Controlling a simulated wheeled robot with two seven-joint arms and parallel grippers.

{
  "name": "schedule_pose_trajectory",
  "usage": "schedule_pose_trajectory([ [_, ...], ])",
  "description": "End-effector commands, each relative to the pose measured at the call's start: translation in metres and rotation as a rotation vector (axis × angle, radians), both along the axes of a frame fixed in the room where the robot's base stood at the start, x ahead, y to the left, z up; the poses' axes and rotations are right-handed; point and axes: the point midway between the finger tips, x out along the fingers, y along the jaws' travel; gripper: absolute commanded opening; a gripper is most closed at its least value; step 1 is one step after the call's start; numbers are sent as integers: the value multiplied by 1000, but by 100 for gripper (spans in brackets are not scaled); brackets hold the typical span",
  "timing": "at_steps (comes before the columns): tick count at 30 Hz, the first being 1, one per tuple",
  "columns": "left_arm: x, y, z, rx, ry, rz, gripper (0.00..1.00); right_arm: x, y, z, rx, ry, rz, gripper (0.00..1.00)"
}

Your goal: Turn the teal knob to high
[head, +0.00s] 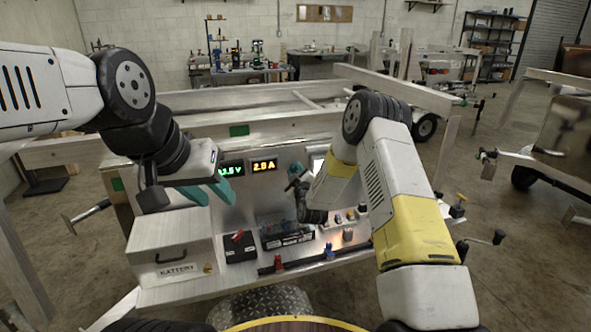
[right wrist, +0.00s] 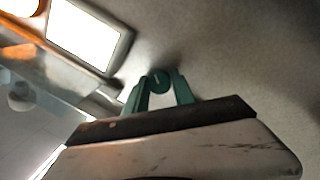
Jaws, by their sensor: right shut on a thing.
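The teal knob (right wrist: 158,80) sits on the grey panel face in the right wrist view, round with a pale pointer mark. My right gripper (right wrist: 157,92) has its two teal fingers on either side of the knob and is shut on it. In the head view my right gripper (head: 297,173) is at the upright panel, right of the readouts, and the knob is hidden there. The knob's setting labels cannot be read.
A green readout (head: 231,168) and an amber readout showing 2.8 A (head: 264,165) are on the panel. A battery box (head: 172,262), a black battery (head: 240,247) and several coloured clips and knobs crowd the bench below. A lit white screen (right wrist: 84,34) is beside the knob.

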Motion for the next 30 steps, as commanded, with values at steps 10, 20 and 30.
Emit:
schedule_pose_trajectory([
  [10,0,0,0,0,0,0,36,0,-1,1,231,74,-2,0],
  [20,0,0,0,0,0,0,36,0,-1,1,530,172,-2,0],
  [30,0,0,0,0,0,0,36,0,-2,1,839,271,-3,0],
])
